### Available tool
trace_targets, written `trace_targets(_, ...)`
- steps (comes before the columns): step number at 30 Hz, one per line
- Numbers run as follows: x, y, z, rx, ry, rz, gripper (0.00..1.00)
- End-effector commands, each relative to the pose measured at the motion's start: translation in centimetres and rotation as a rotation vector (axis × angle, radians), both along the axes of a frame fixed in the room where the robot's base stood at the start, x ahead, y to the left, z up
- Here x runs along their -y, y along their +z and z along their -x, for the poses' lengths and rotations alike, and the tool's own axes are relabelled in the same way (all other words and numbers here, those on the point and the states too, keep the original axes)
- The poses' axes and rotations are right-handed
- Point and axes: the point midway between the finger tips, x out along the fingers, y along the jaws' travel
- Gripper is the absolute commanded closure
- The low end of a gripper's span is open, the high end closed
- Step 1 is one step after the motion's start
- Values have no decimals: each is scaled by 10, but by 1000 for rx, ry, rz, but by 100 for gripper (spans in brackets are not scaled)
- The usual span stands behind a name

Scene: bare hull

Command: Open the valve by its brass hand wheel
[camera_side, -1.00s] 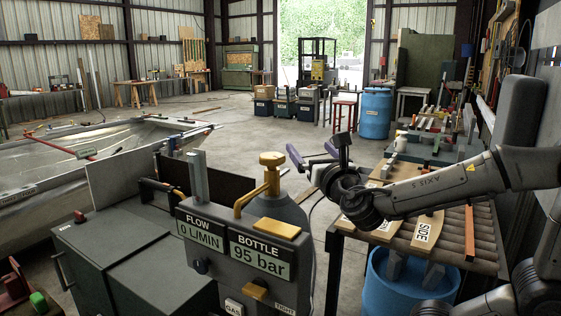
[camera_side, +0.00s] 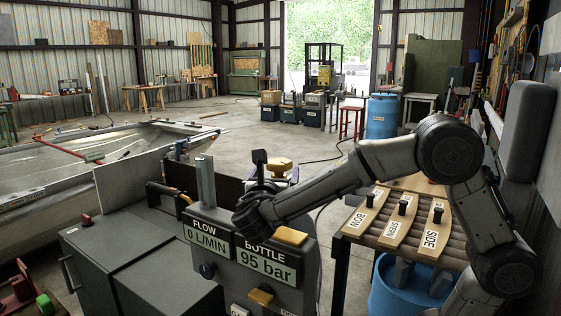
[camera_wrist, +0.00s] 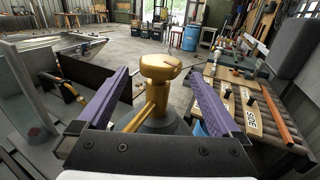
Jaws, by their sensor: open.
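The brass hand wheel (camera_wrist: 160,68) sits on a brass stem atop the grey bottle (camera_wrist: 165,124), with a brass pipe running down from it. In the side view the wheel (camera_side: 281,163) shows just behind my wrist, which hides the stem and most of the bottle. My gripper (camera_wrist: 159,75) is open, its two purple fingers to the left and right of the wheel in the wrist view, with gaps on both sides. I cannot tell how far the fingertips are from it in depth. The panel signs read FLOW 0 L/MIN (camera_side: 208,233) and BOTTLE 95 bar (camera_side: 267,262).
A roller table (camera_side: 372,228) at the right holds boards marked BOW, STERN and SIDE, above a blue tub (camera_side: 400,290). A grey cabinet (camera_side: 130,260) and upright plates stand left of the panel. The floor behind is mostly clear.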

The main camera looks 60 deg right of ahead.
Motion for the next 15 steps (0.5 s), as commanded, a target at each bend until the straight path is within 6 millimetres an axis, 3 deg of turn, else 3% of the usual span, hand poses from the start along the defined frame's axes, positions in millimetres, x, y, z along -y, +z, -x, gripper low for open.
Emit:
trace_targets(6,41,0,-17,-1,-7,0,0)
trace_targets(15,76,0,-34,0,-3,0,0)
